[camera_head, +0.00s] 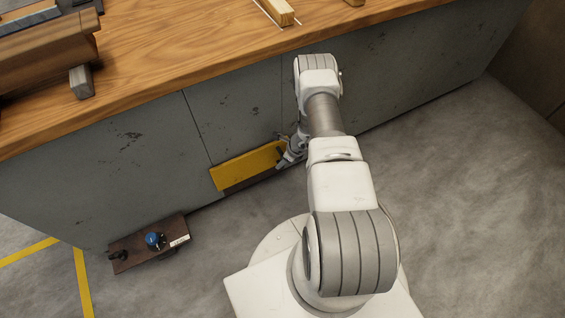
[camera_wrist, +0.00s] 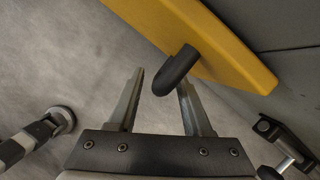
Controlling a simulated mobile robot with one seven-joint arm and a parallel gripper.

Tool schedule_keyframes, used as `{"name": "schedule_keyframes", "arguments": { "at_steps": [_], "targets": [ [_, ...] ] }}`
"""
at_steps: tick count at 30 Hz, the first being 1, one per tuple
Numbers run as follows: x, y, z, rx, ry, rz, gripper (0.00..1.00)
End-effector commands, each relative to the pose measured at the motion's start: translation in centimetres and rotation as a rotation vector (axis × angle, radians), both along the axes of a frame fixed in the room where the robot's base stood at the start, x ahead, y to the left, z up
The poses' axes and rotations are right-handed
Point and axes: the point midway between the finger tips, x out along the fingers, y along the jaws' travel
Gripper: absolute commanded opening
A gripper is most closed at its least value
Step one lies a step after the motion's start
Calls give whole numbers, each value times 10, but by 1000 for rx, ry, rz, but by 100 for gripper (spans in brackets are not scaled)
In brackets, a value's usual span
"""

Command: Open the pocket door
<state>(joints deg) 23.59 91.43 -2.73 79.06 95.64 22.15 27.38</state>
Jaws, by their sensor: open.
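The pocket door appears to be the yellow panel (camera_head: 240,166) low in the grey front of the workbench. In the wrist view the yellow panel (camera_wrist: 205,38) runs across the upper right, with a rounded black handle (camera_wrist: 176,71) sticking out of it. My gripper (camera_head: 287,158) is at the right end of the panel, partly hidden by my arm in the head view. In the wrist view my gripper (camera_wrist: 160,88) is open, its fingers on either side of the handle's end. The handle looks closer to the right finger; I cannot tell whether they touch.
The wooden bench top (camera_head: 185,58) overhangs the grey front (camera_head: 95,150). A brown board (camera_head: 130,247) with a blue knob (camera_head: 154,240) lies on the floor at left, near yellow floor lines (camera_head: 82,280). Grey floor at right (camera_head: 470,210) is clear.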

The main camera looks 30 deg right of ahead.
Motion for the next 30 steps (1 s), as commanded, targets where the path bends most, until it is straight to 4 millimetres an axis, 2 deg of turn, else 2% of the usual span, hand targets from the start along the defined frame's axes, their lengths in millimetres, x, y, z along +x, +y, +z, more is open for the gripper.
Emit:
{"name": "schedule_keyframes", "arguments": {
  "at_steps": [8,11,17,30],
  "targets": [
    [0,1,-1,1,1,0,50],
    [0,1,-1,0,0,0,35],
    [1,1,-1,0,0,0,0],
    [1,1,-1,0,0,1,0]
  ]
}}
